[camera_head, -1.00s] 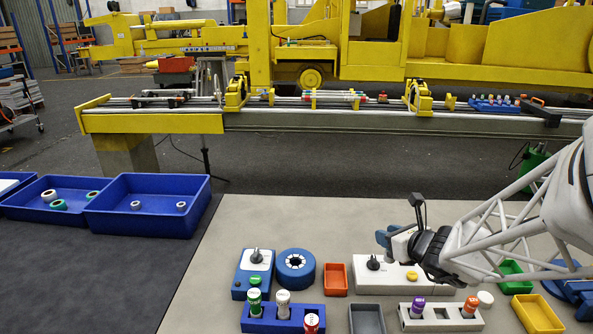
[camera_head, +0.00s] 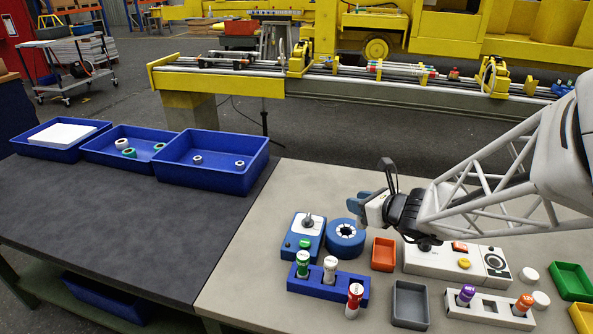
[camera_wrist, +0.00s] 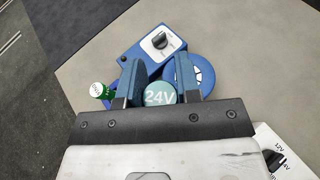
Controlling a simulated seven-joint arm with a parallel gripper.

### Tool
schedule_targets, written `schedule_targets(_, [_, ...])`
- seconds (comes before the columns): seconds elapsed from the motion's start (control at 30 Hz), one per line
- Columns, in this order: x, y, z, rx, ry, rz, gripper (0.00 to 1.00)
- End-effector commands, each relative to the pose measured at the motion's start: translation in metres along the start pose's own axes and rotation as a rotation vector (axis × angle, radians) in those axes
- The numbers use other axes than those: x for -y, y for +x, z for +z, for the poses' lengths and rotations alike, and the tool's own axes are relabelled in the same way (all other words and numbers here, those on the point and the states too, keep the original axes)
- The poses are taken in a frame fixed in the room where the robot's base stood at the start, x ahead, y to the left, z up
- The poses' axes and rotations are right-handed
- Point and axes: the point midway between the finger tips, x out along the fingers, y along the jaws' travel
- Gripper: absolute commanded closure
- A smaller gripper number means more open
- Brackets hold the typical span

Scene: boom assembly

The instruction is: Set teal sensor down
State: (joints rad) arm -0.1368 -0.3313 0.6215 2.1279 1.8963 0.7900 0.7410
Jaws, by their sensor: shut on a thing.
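The teal sensor (camera_wrist: 160,94), marked 24V on its round end, is between the two blue fingers of my gripper (camera_wrist: 160,82) in the wrist view. The fingers are shut on its sides. In the head view my gripper (camera_head: 368,208) is raised above the pale table, and I cannot make out the sensor there. The blue box with a dark knob (camera_head: 306,232) and the blue round holder (camera_head: 346,238) are beyond the fingers in the wrist view. The gripper partly covers the round holder there.
A blue rack (camera_head: 325,287) holds green, white and red cylinders; a white rack (camera_head: 490,308) holds purple and orange ones. A red tray (camera_head: 383,255), grey tray (camera_head: 410,304) and white panel (camera_head: 450,262) stand nearby. Blue bins (camera_head: 210,180) sit on the dark table, whose front is clear.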

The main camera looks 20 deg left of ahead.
Motion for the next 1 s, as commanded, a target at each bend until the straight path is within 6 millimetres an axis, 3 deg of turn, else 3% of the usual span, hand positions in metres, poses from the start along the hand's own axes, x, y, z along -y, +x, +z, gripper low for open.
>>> schedule_targets(0.4, [-0.069,0.056,0.023,0.0,-0.065,0.161,0.95])
schedule_targets(1.0, [-0.185,0.12,0.048,0.0,-0.158,0.39,0.95])
